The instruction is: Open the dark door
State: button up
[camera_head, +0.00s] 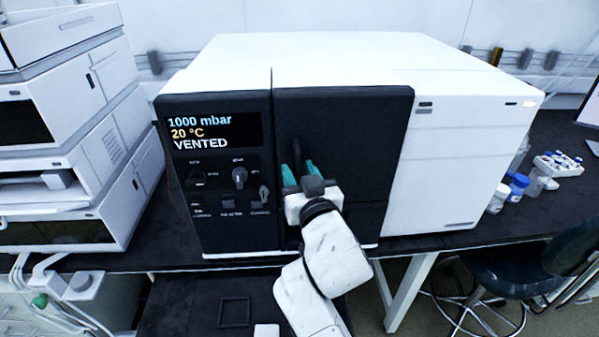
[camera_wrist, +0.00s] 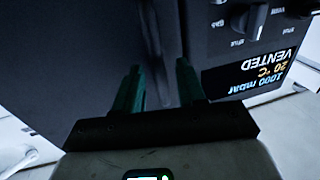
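The dark door (camera_head: 350,120) is the black front panel in the middle of the white instrument. It looks shut, flush with the panel beside it. A dark upright handle (camera_head: 297,150) stands near its left edge. My gripper (camera_head: 298,168) is in front of the door at the handle's lower part, its two green fingers spread to the left and right. In the wrist view my gripper (camera_wrist: 158,80) shows its fingers apart, with the dark door surface (camera_wrist: 90,45) beyond.
Left of the door is a control panel (camera_head: 215,185) with knobs and a display reading 1000 mbar, 20 °C, VENTED. Stacked white units (camera_head: 70,140) stand at the left. Vials and a small rack (camera_head: 557,163) sit on the bench at the right. A stool (camera_head: 520,265) stands lower right.

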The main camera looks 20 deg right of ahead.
grip_shut()
dwell(0.3)
dwell(0.4)
